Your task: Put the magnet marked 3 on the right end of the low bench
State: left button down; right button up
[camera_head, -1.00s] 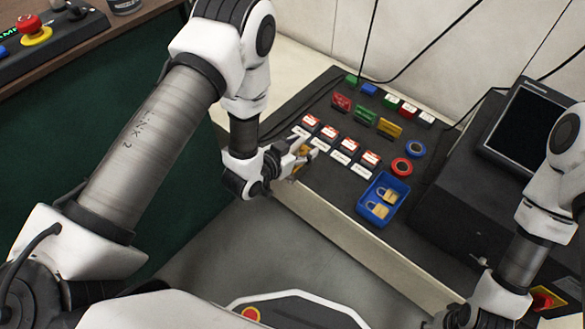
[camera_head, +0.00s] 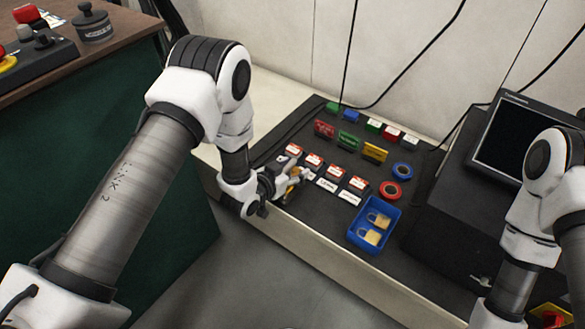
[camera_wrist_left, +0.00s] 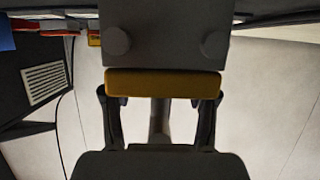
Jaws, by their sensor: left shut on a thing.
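My left gripper (camera_head: 298,176) is shut on a small yellow thing at the near left part of a dark-topped bench (camera_head: 325,246). In the left wrist view, that yellow thing (camera_wrist_left: 163,84) is a flat bar across the fingertips, with a grey block beyond it. I cannot tell whether the bench top bears its weight. No figure 3 is legible, so I cannot tell which thing is the magnet. My right gripper is out of view; only its arm shows at the right.
Several red-and-white blocks (camera_head: 335,172) stand in a row behind white labels (camera_head: 349,198) close to the gripper. A red ring (camera_head: 391,190), a blue ring (camera_head: 402,171) and a blue tray (camera_head: 367,245) with brass padlocks (camera_head: 370,237) lie right. A dark-screened monitor (camera_head: 520,135) stands beyond.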

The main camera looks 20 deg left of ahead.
pick_arm(q)
jog(key=shift+c, duration=1.6)
grip_release()
jog(key=shift+s+a+r, duration=0.1)
jog(key=shift+s+r, duration=0.1)
jog(key=p+v, duration=0.5)
jog(key=v, duration=0.6)
jog(key=s+a+f+n+g+y, duration=0.1)
jog(key=s+f+g, duration=0.2)
jog(key=s, duration=0.5)
jog(key=s+a+f+n+g+y, duration=0.2)
jog(key=s+f+g, duration=0.2)
jog(key=s, duration=0.5)
jog(key=s+a+f+n+g+y, duration=0.1)
jog(key=s+f+g, duration=0.3)
jog(key=s, duration=0.5)
jog(key=shift+a+f+g+y, duration=0.25)
jog(key=shift+a+g, duration=0.2)
jog(key=shift+g, duration=0.45)
